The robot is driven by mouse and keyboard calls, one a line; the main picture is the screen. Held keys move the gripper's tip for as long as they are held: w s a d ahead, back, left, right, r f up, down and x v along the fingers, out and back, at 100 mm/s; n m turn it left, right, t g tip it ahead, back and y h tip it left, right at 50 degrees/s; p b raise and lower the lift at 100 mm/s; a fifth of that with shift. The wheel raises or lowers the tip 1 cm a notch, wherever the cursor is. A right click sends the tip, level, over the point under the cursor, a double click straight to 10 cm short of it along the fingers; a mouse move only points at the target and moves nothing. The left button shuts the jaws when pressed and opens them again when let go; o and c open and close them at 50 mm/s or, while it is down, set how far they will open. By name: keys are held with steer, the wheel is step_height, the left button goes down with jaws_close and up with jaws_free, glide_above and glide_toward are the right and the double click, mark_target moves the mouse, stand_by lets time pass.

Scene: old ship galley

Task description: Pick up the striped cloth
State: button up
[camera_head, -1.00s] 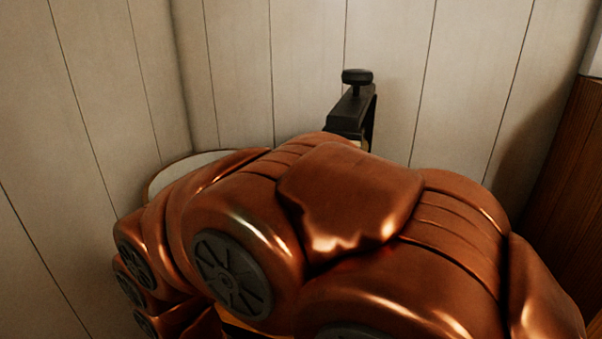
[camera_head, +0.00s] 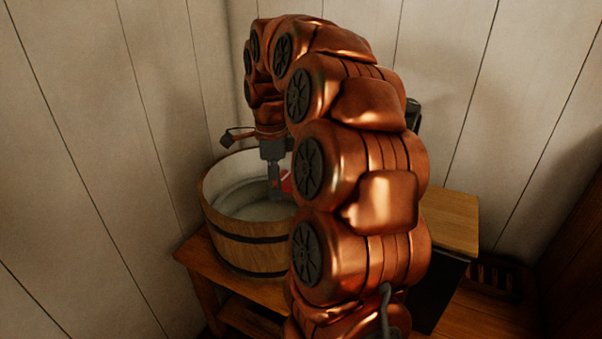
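My copper-coloured arm arches up and over, and my gripper (camera_head: 275,188) points down inside a round wooden tub (camera_head: 250,257). A small red and white patch, possibly the striped cloth (camera_head: 287,183), shows just right of the gripper. Most of it is hidden behind my arm, and its stripes are too small to make out. I cannot tell whether the gripper touches it, or whether the fingers are open or shut.
The tub stands on a wooden bench (camera_head: 196,257) close to the pale plank walls (camera_head: 90,140). A wooden top (camera_head: 450,222) with a dark front is to the right. A dark slatted thing (camera_head: 497,277) sits low at the right. My arm hides the middle.

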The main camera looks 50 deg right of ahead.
mark_target(287, 186)
steer(key=d+r+m, duration=0.1)
steer(key=d+m, duration=0.1)
steer(key=d, duration=0.1)
steer(key=d+r+m+p, duration=0.1)
steer(key=d+m, duration=0.1)
steer(key=d, duration=0.1)
steer(key=d+r+m+p, duration=0.1)
steer(key=d+m, duration=0.1)
steer(key=d, duration=0.1)
steer(key=shift+w+r+m, duration=0.15)
steer(key=shift+m, duration=0.15)
steer(key=shift+d, duration=0.25)
steer(key=shift+a+f+p, duration=0.1)
steer(key=shift+f+p, duration=1.15)
steer(key=shift+f, duration=2.65)
steer(key=shift+c, duration=0.3)
steer(key=c, duration=1.3)
steer(key=shift+r, duration=0.15)
